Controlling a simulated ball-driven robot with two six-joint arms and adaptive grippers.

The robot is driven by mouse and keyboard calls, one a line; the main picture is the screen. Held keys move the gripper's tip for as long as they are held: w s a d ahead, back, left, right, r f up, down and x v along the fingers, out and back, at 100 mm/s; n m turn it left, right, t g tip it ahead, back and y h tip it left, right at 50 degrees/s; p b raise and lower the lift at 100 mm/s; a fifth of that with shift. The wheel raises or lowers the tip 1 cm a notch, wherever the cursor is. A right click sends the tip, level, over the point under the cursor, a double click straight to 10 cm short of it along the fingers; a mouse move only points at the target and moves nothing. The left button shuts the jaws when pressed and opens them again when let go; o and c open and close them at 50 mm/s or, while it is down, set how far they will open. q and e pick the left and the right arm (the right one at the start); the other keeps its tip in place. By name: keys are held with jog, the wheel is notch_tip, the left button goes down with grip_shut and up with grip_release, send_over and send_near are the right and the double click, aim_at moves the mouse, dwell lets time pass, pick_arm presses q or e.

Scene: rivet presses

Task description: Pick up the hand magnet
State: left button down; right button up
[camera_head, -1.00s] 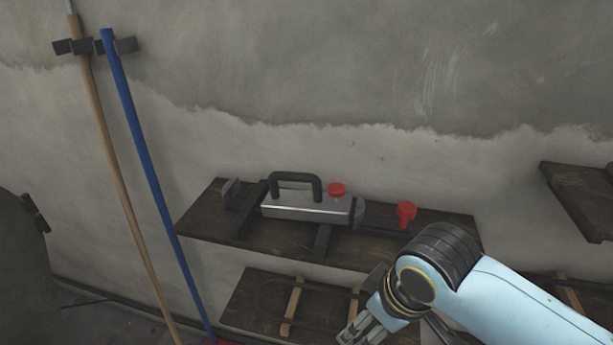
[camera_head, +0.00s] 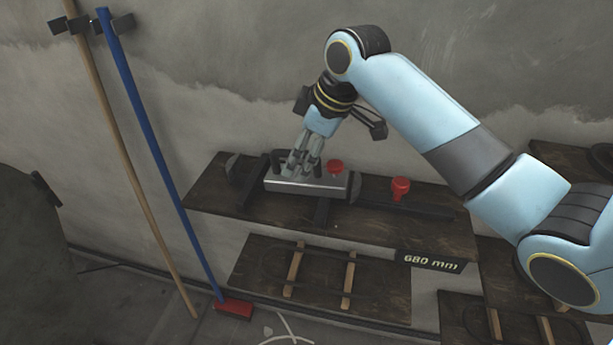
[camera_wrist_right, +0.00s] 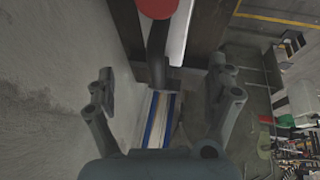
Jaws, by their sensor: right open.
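The hand magnet (camera_head: 335,189) is a silver bar with a black handle and a red knob (camera_head: 335,167). It rests on a dark wooden wall shelf (camera_head: 215,200). In the right wrist view the black handle (camera_wrist_right: 157,60) appears between the two spread fingers of my right gripper (camera_wrist_right: 163,82), with a gap on each side. The red knob (camera_wrist_right: 158,6) is at the top edge there. My left gripper is not in view.
A red clamp knob (camera_head: 400,187) stands on the shelf to the right of the magnet. A lower shelf (camera_head: 384,290) sits below. A blue pole (camera_head: 160,160) and a wooden pole (camera_head: 130,180) lean at the left. The wall is close behind.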

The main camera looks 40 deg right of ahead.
aim_at(295, 175)
jog(key=shift+s+p+x, duration=0.2)
jog(key=shift+p+x, duration=0.15)
jog(key=shift+x, duration=1.25)
jog(key=shift+s+p+x, duration=0.25)
jog(key=shift+p+x, duration=0.05)
jog(key=shift+x, duration=1.25)
jog(key=shift+a+f, duration=0.1)
jog(key=shift+a, duration=0.05)
jog(key=c, duration=1.8)
